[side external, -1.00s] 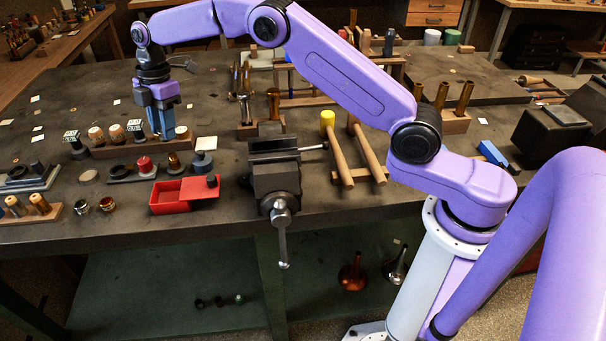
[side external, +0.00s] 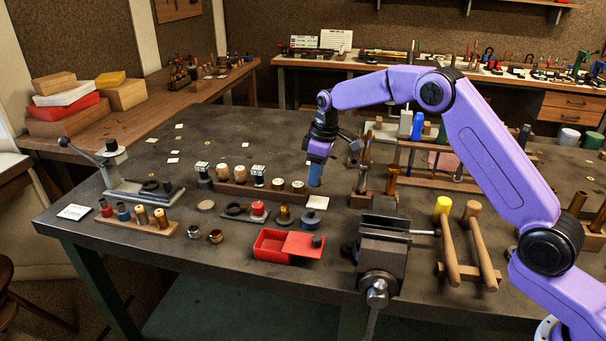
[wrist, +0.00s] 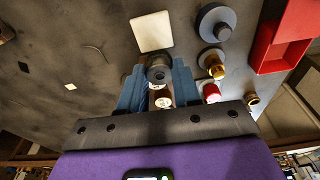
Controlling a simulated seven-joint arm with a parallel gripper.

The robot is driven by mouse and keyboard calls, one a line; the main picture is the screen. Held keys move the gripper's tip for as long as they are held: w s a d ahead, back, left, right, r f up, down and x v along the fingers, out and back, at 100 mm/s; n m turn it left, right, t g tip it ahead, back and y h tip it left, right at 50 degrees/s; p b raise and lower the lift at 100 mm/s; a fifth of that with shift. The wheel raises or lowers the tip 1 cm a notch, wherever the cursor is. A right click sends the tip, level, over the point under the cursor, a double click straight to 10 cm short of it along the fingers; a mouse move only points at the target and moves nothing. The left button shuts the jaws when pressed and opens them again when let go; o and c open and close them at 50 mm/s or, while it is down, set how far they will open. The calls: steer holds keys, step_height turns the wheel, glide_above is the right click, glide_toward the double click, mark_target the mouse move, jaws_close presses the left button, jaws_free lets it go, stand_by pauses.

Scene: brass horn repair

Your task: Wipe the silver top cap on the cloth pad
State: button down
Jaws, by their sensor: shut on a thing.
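My gripper (side external: 315,182) points down at the right end of a wooden rack (side external: 235,187) of small caps. In the wrist view its blue fingers (wrist: 158,85) are shut on a small round piece (wrist: 158,68) with a dark grey, metallic end, which I take for the silver top cap. In the side view the fingers hide it. A white square (wrist: 152,31), apparently the cloth pad, lies just beyond the fingertips in the wrist view. It also shows just in front of the gripper in the side view (side external: 317,202). I cannot tell whether the held piece touches it.
A blue-grey disc with a dark knob (wrist: 215,22) lies beside the pad. A brass piece (side external: 285,215), a red cap (side external: 257,209) and a red box (side external: 270,247) stand in front. A vise (side external: 383,250) and upright brass tubes (side external: 365,165) are to the right. The bench behind the rack is mostly clear.

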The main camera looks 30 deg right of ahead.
mark_target(319, 202)
steer(key=shift+d+f+m, duration=0.1)
steer(key=shift+d+m, duration=0.4)
steer(key=shift+f, duration=0.1)
steer(key=shift+f, duration=2.75)
steer(key=shift+f, duration=0.15)
steer(key=shift+s+d, duration=0.1)
steer(key=shift+s+d, duration=0.2)
steer(key=shift+s, duration=0.05)
steer(key=shift+w+a, duration=0.1)
